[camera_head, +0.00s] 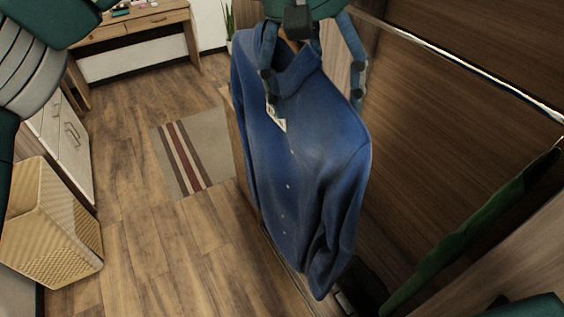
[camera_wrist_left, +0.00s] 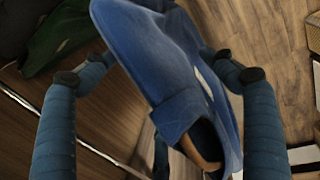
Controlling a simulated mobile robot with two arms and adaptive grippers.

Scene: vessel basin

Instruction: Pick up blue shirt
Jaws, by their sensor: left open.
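The blue shirt (camera_head: 305,170) hangs upright and buttoned in the middle of the head view, with a small white tag near its collar. In the left wrist view, the shirt (camera_wrist_left: 165,65) runs between the fingers, with a brown piece, perhaps a hanger, inside its collar. My left gripper (camera_head: 312,80) is open at the top of the shirt, with one finger in front of the collar area and the other by the shoulder at right. Its fingers also show on both sides of the shirt in the left wrist view (camera_wrist_left: 158,76). My right gripper is not in view.
A wooden wardrobe wall (camera_head: 470,95) stands close on the right, with a dark green garment (camera_head: 470,235) beside it. A wicker basket (camera_head: 50,230) and white cabinet (camera_head: 62,140) stand left. A desk (camera_head: 130,25) is at the back. A striped rug (camera_head: 215,135) lies on the floor.

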